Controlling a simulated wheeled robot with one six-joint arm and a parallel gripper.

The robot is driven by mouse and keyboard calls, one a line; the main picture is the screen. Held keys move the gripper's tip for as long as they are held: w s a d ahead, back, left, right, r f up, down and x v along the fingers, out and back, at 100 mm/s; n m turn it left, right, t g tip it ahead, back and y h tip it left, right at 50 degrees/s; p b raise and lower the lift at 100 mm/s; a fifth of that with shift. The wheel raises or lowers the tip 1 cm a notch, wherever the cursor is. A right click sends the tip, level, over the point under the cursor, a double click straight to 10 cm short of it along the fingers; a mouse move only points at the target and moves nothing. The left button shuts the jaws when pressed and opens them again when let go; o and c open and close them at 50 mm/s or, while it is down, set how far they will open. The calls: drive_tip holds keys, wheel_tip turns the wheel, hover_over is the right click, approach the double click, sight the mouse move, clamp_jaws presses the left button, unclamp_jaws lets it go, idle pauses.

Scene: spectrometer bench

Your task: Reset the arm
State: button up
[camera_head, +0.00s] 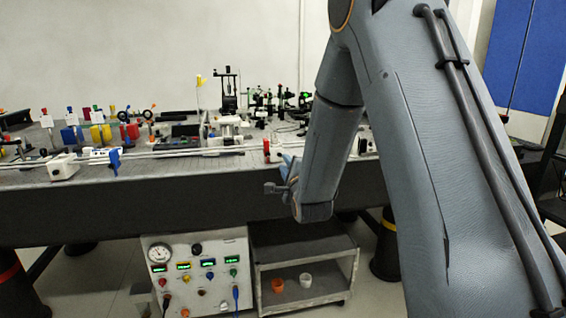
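My grey arm fills the right half of the head view, raised and bent at the elbow. Its forearm hangs down to the wrist in front of the optical bench (190,195). The end of my arm, with my gripper (276,187), is at the bench's front edge. It is small and partly hidden by the wrist, so I cannot make out the fingers or anything between them.
Optical parts crowd the bench top, with a long rail (185,153) near the front edge. A control box (198,270) with a gauge and lit displays stands below. Beside it, a low shelf cart (305,252) holds an orange cup (278,286) and a white cup (306,281).

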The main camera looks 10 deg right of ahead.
drive_tip(key=shift+s, duration=0.9)
drive_tip(key=s+f+n+g+p, duration=0.5)
drive_tip(key=s+n+g, duration=0.5)
drive_tip(key=s, duration=0.5)
drive_tip(key=s+n+g+p, duration=0.2)
drive_tip(key=s+n+g, duration=0.6)
drive_tip(key=s, duration=1.7)
drive_tip(key=n, duration=0.3)
drive_tip(key=shift+s+a+f, duration=0.2)
drive_tip(key=shift+s+f, duration=0.05)
drive_tip(key=shift+f, duration=0.05)
